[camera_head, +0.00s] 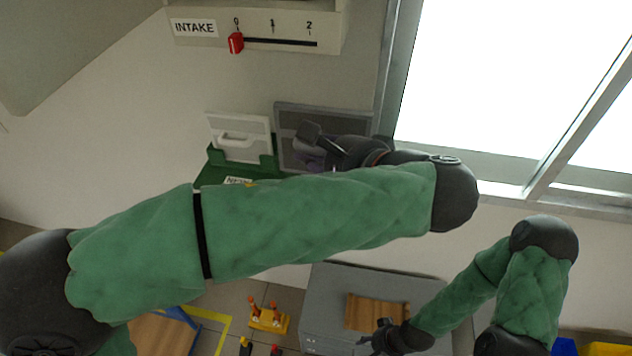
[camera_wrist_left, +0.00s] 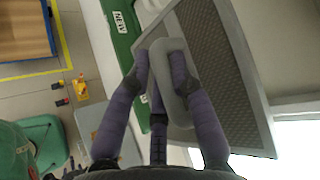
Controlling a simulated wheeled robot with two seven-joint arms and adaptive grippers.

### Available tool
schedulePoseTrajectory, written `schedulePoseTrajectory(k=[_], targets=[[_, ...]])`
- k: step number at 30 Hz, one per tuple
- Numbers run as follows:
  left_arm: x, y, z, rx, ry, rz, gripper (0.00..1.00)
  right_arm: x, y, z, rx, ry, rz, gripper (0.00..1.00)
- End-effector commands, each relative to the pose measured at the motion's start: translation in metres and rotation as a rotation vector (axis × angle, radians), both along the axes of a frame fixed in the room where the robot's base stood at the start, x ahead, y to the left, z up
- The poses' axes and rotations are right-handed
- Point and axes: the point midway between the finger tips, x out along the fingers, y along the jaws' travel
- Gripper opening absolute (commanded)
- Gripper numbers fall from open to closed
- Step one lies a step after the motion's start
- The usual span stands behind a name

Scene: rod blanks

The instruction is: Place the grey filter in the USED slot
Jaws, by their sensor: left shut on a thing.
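The grey filter (camera_head: 290,118) is a framed mesh panel at the right end of the green rack (camera_head: 216,160), beside the white filter (camera_head: 240,135). In the left wrist view the filter (camera_wrist_left: 235,85) is tilted, with a loop handle (camera_wrist_left: 172,50) facing my gripper. My left gripper (camera_head: 312,148) is shut on that handle, its purple fingers (camera_wrist_left: 160,65) around it. A NEW label (camera_wrist_left: 119,20) shows on the rack. My left arm hides the rack's lower front; no USED label shows, and I cannot tell whether the filter is seated. My right gripper (camera_head: 378,336) is low, away from the rack.
An INTAKE panel (camera_head: 260,30) above has a red slider (camera_head: 236,42) at 0. A window (camera_head: 500,90) is at the right. Below are a grey cabinet (camera_head: 325,300) with a wooden board (camera_head: 375,312) and an orange-and-yellow item (camera_head: 268,318).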

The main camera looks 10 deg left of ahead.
Motion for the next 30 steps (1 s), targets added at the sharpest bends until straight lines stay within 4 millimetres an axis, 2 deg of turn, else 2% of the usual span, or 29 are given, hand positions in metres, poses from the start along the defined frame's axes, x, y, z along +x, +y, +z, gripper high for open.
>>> schedulePoseTrajectory(k=[5,16,18,23,30], targets=[[0.014,0.0,-0.014,0.0,0.001,0.0,0.0,0.0,0.0,-0.009,0.0,0.0,0.0,0.51],[0.091,0.012,-0.048,0.001,0.001,0.002,0.0,0.0,0.0,-0.03,0.0,0.0,0.0,0.51],[0.1,0.014,-0.062,0.001,0.001,0.002,0.0,0.0,0.0,-0.04,0.0,-0.001,0.0,0.51],[0.116,0.016,-0.08,0.001,0.001,0.0,0.0,0.0,0.0,-0.052,0.0,0.0,0.0,0.51],[0.124,0.017,-0.087,0.0,-0.001,-0.002,0.0,0.0,0.0,-0.057,0.0,0.0,0.0,0.51]])
